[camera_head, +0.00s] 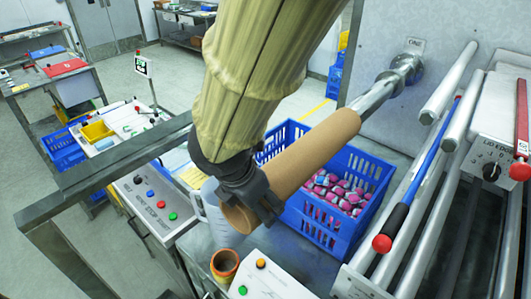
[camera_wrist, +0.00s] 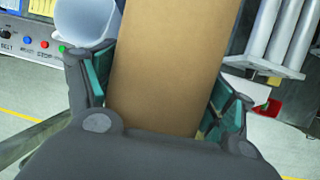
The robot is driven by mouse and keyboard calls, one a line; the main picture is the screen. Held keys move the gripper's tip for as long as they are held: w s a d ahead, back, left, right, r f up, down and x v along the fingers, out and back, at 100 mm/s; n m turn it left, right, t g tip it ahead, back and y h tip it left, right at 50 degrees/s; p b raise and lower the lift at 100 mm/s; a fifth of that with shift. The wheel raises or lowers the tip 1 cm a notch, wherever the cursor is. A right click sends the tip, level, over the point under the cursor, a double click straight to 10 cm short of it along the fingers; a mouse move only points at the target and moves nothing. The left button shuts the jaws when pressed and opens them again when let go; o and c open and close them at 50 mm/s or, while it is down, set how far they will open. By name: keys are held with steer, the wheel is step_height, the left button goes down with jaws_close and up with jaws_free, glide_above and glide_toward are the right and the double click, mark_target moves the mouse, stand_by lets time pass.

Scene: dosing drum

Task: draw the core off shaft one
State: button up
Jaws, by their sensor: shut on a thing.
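The core is a brown cardboard tube (camera_head: 308,158), also filling the middle of the wrist view (camera_wrist: 172,65). Shaft one (camera_head: 376,97) is a bright metal rod standing out from the grey panel under the sign "ONE" (camera_head: 416,43). The core's far end meets the shaft's near end; whether the shaft still reaches inside cannot be told. Much of the shaft's length is bare. My gripper (camera_head: 250,203) is shut around the core's near end; in the wrist view its green-padded fingers (camera_wrist: 160,92) lie along both sides of it.
A blue crate (camera_head: 335,238) of pink and blue packets stands below the core. A pale jug (camera_head: 218,225) and an orange-rimmed cup (camera_head: 225,263) are near my gripper. Metal rollers (camera_head: 450,80) and a blue rod with a red knob (camera_head: 382,243) lie to the right.

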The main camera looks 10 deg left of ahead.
steer(key=shift+s+a, duration=0.75)
steer(key=shift+s, duration=0.3)
steer(key=shift+s+a, duration=0.7)
steer(key=shift+s, duration=0.4)
steer(key=shift+s+a, duration=0.75)
steer(key=shift+s, duration=0.3)
